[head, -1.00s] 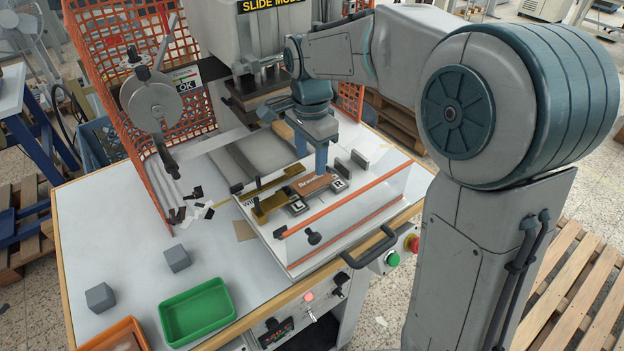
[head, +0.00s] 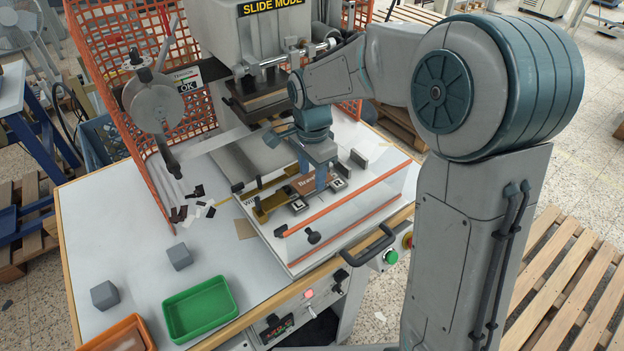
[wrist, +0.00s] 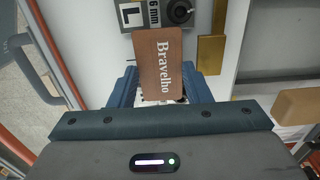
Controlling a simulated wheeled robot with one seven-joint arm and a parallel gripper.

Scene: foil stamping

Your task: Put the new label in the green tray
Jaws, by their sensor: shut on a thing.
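The new label, a brown plate reading "Bravelho" (wrist: 160,68), is in my gripper, at the L and R blocks of the press's slide; it also shows partly in the head view (head: 308,185). My gripper (head: 315,178) points down there, its blue fingers shut on the label. In the wrist view the label's near end lies between the fingers and its far end overlaps the block marked L and 6 mm. Whether it still touches the slide I cannot tell. The green tray (head: 200,308) stands empty at the table's front left.
An orange tray (head: 122,335) is left of the green one. Two grey cubes (head: 179,256) (head: 105,295) stand behind the trays. An orange-edged clear guard (head: 345,207) runs along the slide's front. Dark and white scraps (head: 190,208) lie left of the slide. The press head is behind my gripper.

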